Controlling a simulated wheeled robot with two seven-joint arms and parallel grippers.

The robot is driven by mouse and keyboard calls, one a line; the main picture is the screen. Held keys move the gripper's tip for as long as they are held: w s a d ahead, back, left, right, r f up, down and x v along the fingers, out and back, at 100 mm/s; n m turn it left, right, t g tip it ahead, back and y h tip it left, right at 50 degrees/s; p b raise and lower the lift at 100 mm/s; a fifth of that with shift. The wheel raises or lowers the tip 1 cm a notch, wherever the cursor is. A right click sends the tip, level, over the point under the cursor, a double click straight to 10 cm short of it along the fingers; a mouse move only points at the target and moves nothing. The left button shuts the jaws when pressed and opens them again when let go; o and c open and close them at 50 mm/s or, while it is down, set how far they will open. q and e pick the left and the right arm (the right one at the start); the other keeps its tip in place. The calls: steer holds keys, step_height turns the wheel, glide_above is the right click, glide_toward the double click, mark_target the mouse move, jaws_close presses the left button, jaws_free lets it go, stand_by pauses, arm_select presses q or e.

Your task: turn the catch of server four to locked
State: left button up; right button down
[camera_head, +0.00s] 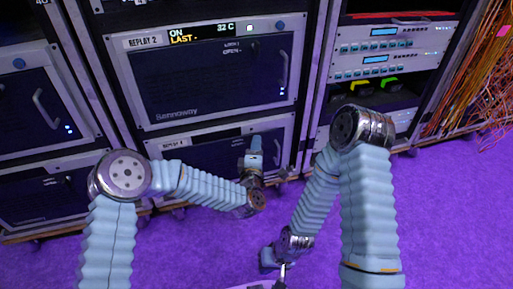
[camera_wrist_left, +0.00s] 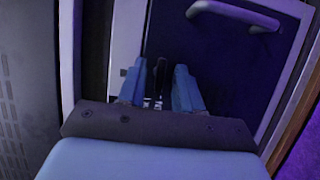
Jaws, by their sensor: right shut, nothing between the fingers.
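The lower middle server (camera_head: 205,156) has a dark front, and its label strip is too small to read surely. My left gripper (camera_head: 254,146) is in front of this server's upper right part and hides what lies behind it. In the left wrist view, the two light blue fingers (camera_wrist_left: 160,88) stand apart. A narrow dark piece (camera_wrist_left: 157,80), perhaps the catch, shows between them; contact is not clear. A curved handle (camera_wrist_left: 235,13) is above and to the right. My right gripper (camera_head: 277,262) is shut and empty, low over the purple floor, away from the racks.
The server marked REPLAY 2 (camera_head: 205,85) sits directly above. Another rack with handled servers (camera_head: 35,90) stands at left. Units with lit buttons (camera_head: 385,60) are at right, with orange cables (camera_head: 475,85) beyond them. Purple floor (camera_head: 450,215) is clear at lower right.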

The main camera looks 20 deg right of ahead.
arm_select(q)
jaws_close()
steer(key=shift+d+r+m+g+y+p, duration=0.1)
steer(key=shift+m+g+y+p, duration=0.45)
steer(key=shift+m+y+p, duration=1.15)
steer(key=shift+d+r+m+g+y+p, duration=0.15)
steer(key=shift+m+g+y+p, duration=0.45)
steer(key=shift+m+p, duration=2.1)
steer(key=shift+d+r+m+g+y+p, duration=0.1)
steer(key=shift+m+g+y+p, duration=0.75)
steer(key=shift+m+p, duration=1.35)
steer(key=shift+f+t+y, duration=0.1)
steer(key=shift+t+y, duration=0.15)
steer(key=shift+t, duration=0.05)
